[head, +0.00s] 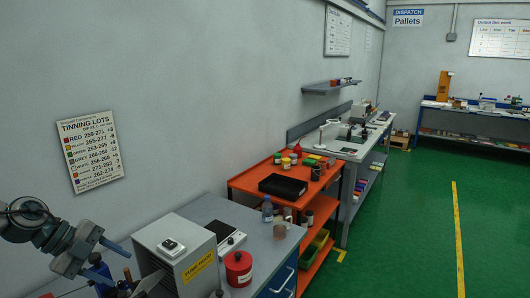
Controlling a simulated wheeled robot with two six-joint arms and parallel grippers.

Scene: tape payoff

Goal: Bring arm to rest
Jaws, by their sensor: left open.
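My left gripper (112,264) is at the lower left, at the end of my grey arm that comes in from the left edge. Its two blue-grey fingers stand apart, with no object visible held between them. It is in front of the grey wall, just left of a grey box-shaped unit (205,274) with a yellow label. Dark blue and brown items at the bottom left are partly hidden behind the fingers. I cannot tell whether the fingers touch anything. My right gripper is not in view.
A red lidded pot (238,268) stands right of the grey unit on a grey bench. A blue bottle (267,209) stands farther back. An orange cart (245,183) holding a black tray (283,187) stands beyond. The green floor (405,240) at right is clear.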

